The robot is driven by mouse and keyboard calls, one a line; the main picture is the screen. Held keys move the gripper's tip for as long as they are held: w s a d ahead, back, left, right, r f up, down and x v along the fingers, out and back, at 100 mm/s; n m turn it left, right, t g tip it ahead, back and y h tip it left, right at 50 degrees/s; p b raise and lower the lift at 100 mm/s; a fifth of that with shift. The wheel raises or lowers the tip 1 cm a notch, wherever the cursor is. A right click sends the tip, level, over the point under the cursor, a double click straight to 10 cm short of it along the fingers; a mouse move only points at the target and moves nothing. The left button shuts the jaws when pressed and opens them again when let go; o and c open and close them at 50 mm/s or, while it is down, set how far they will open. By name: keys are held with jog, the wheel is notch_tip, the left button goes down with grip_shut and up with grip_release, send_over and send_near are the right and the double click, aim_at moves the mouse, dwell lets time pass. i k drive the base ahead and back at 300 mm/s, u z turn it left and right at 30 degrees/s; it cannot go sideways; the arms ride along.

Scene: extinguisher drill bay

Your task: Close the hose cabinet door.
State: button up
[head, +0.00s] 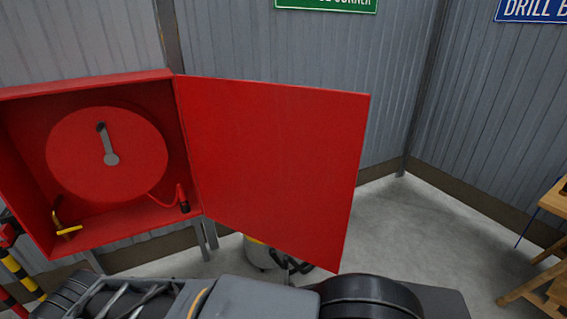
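The red hose cabinet (100,86) is at the left in the head view, on the grey wall. Its red door (275,165) stands wide open, swung out to the right from the cabinet's right edge. Inside are a round red hose reel (85,160) with a grey crank, a thin red hose with a dark nozzle (183,198), and a yellow handle-like piece (66,228) at the lower left. Parts of my arm cross the bottom of the view, below the door. My gripper is not in view.
A greyish container with a yellow top (257,252) stands on the floor, partly hidden behind the door's lower edge. Yellow-black striped posts (22,275) are at the lower left. A wooden table (552,200) is at the right. The concrete floor between is clear.

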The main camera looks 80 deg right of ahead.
aim_at(275, 165)
jog(key=z, duration=0.1)
jog(key=k, duration=0.1)
jog(key=z, duration=4.1)
jog(key=i, duration=3.5)
jog(key=u, duration=4.65)
jog(key=i, duration=1)
jog(key=z, duration=0.05)
